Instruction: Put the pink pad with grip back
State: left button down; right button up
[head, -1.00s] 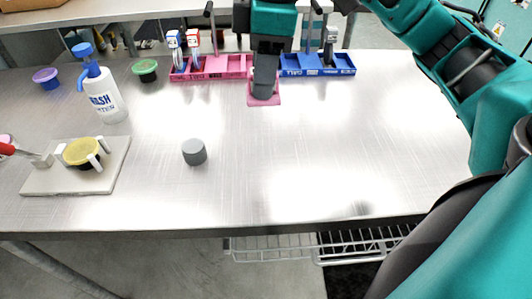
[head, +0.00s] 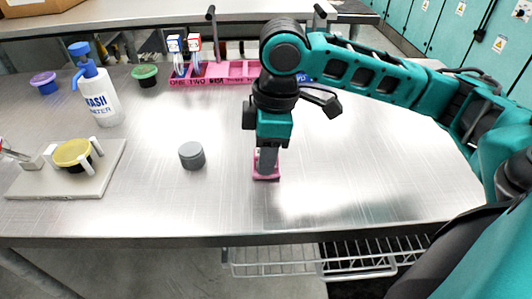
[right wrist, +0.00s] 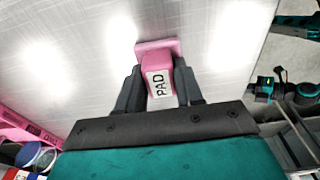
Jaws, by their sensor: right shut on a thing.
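The pink pad with grip (head: 267,177) is at the middle of the table in the head view, below my right gripper (head: 266,160). In the right wrist view the pink pad (right wrist: 157,47) has a grip with a white label reading PAD. My right gripper (right wrist: 160,90) is shut on that grip, one finger on each side. I cannot tell whether the pad touches the table. The pink rack (head: 205,82) stands at the back with several compartments, two holding blue and red topped tools at its left end. My left gripper is not in view.
A grey cylinder (head: 192,155) stands left of the pad. The table's right front is clear.

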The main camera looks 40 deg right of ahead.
jog(key=o, duration=0.9)
jog(key=shift+r, duration=0.1)
jog(key=r+p, duration=0.1)
jog(key=r, duration=0.3)
jog(key=r+p, duration=0.1)
jog(key=r, duration=0.3)
jog(key=d+r+p, duration=0.1)
jog(key=r, duration=0.3)
jog(key=shift+s, duration=0.35)
jog(key=shift+s+f, duration=0.1)
